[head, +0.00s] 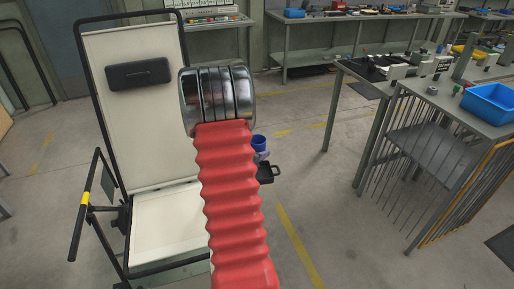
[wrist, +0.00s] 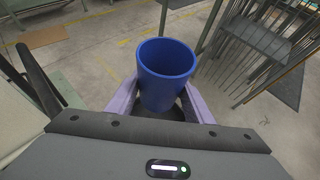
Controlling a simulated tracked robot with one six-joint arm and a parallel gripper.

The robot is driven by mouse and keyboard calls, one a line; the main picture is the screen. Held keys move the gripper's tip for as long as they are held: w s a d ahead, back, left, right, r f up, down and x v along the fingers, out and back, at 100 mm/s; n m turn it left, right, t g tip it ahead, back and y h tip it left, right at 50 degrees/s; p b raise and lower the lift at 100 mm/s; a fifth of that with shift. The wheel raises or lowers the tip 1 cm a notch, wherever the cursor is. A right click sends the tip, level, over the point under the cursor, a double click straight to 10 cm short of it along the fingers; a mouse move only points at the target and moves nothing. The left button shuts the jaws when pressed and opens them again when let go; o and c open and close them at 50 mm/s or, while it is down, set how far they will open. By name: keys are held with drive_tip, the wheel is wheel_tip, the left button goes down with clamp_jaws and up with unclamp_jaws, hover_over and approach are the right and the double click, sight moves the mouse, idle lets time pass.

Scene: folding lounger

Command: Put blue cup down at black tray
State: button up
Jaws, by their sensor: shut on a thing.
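The blue cup (wrist: 166,72) is upright between the two pale purple fingers of my gripper (wrist: 164,94), which is shut on it in the wrist view. In the head view the cup (head: 259,142) shows just right of my red arm sleeve, which hides part of it and my gripper. A black tray (head: 266,173) with a small loop at its right end shows just below the cup, beside the lounger seat. Its left part is hidden by my arm. I cannot tell whether the cup touches it.
The folding lounger (head: 141,55), with cream fabric and black frame, stands on the left with a black headrest pad (head: 139,74). A metal workbench with wire sides and a blue bin (head: 490,103) is on the right. Floor between them is clear.

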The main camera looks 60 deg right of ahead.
drive_tip(key=shift+f, duration=3.2)
drive_tip(key=shift+f, duration=0.1)
drive_tip(key=o, duration=1.1)
drive_tip(key=shift+r, duration=4.95)
